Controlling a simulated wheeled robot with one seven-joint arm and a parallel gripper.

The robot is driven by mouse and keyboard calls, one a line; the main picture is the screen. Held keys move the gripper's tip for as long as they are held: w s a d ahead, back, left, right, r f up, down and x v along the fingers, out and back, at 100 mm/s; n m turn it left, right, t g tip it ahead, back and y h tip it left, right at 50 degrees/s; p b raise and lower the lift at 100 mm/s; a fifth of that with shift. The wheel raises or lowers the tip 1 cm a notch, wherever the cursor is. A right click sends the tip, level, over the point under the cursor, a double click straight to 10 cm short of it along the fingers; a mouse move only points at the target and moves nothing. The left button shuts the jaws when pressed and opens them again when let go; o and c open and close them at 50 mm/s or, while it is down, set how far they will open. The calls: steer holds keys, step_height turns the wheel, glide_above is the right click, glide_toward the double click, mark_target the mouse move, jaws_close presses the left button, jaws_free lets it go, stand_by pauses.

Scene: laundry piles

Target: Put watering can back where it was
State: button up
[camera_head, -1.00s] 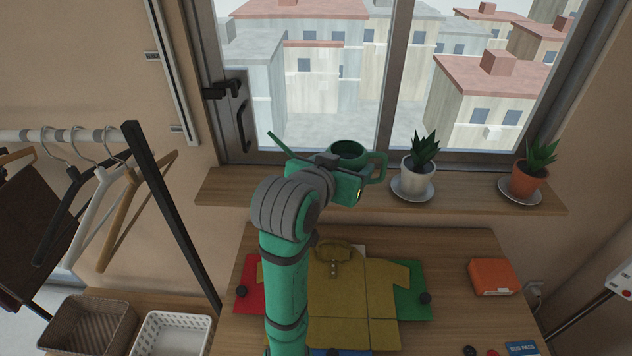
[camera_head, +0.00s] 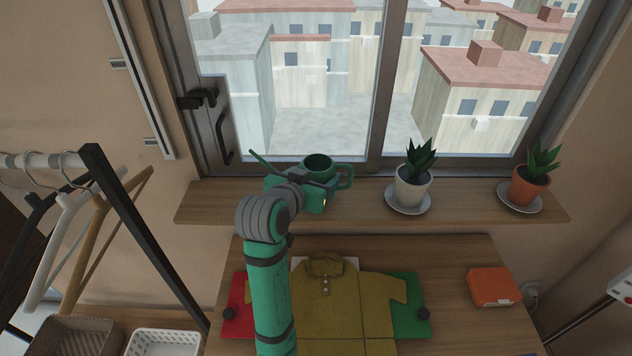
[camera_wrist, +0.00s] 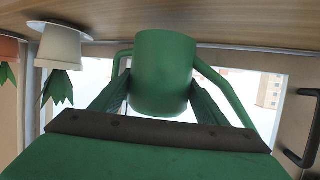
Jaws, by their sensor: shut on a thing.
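The green watering can (camera_head: 318,163) is at the window shelf (camera_head: 225,205), left of the white pot. Its thin spout points up and left, and its handle is on the right. My gripper (camera_head: 308,188) is shut on the can from the near side and hides part of its body. In the wrist view the can (camera_wrist: 162,72) sits upside down in the picture, between the two fingers of my gripper (camera_wrist: 157,100). The shelf (camera_wrist: 230,28) runs along the top of that view, close to the can's base. I cannot tell whether the can touches the shelf.
A white-potted plant (camera_head: 412,187) and an orange-potted plant (camera_head: 530,188) stand on saucers to the right on the shelf. Below, a yellow shirt (camera_head: 345,305) lies on the table near an orange box (camera_head: 491,287). A hanger rack (camera_head: 135,230) stands left. The shelf's left end is clear.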

steer(key=f, duration=0.2)
steer(key=shift+w+a+f, duration=0.1)
steer(key=shift+w+f, duration=0.1)
steer(key=shift+f, duration=0.4)
steer(key=shift+s, duration=0.1)
steer(key=shift+f, duration=0.1)
steer(key=o, duration=1.4)
steer(key=shift+c, duration=0.2)
steer(key=shift+s, duration=0.1)
steer(key=v, duration=1.2)
steer(key=shift+r, duration=0.2)
